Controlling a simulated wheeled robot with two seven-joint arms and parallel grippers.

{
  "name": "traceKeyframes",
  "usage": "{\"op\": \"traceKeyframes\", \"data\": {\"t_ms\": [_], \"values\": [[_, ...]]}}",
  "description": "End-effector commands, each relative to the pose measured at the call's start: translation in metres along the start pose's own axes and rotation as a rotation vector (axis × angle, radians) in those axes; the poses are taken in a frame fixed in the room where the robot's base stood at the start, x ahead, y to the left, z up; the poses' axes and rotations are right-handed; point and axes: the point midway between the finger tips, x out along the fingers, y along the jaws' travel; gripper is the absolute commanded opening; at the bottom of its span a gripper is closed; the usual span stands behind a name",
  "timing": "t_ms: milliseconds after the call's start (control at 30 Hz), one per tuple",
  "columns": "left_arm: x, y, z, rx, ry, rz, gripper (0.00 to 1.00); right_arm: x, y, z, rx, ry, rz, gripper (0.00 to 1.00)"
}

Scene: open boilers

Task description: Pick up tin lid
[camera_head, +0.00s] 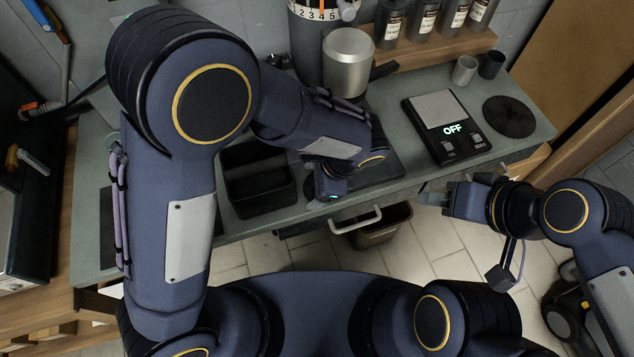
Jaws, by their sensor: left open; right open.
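A silver cylindrical tin (347,72) with a flat round top stands at the back of the counter, in front of the grinder. I cannot tell whether its top is a separate lid, and no loose tin lid is clear to see. My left gripper (320,197) is low over the front edge of the counter, right of the black bin, and looks empty. My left forearm hides part of the counter behind it. My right gripper (432,198) is open, past the counter's front edge below the scale, and holds nothing I can see.
A black divided bin (257,187) sits left of centre. Labelled jars (420,22) and small cups (464,70) stand behind.

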Motion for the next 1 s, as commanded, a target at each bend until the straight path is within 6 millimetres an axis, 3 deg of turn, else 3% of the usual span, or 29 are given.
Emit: {"op": "traceKeyframes", "data": {"t_ms": [100, 333, 767, 900, 1000], "values": [[0.0, 0.0, 0.0, 0.0, 0.0, 0.0, 0.73, 0.0, 0.0, 0.0, 0.0, 0.0, 0.0, 0.42], [-0.001, 0.0, 0.0, 0.0, 0.0, 0.0, 0.43, 0.0, 0.0, 0.0, 0.0, 0.0, 0.0, 0.42], [-0.012, -0.003, 0.004, -0.003, 0.002, -0.002, 0.43, -0.001, 0.0, 0.0, 0.0, 0.0, 0.0, 0.42], [-0.032, -0.006, 0.013, -0.002, 0.004, -0.003, 0.43, -0.002, -0.001, -0.001, 0.0, 0.0, 0.0, 0.42], [-0.055, 0.0, 0.005, 0.001, 0.005, -0.005, 0.43, -0.001, -0.001, -0.001, 0.0, 0.0, 0.0, 0.42]]}}
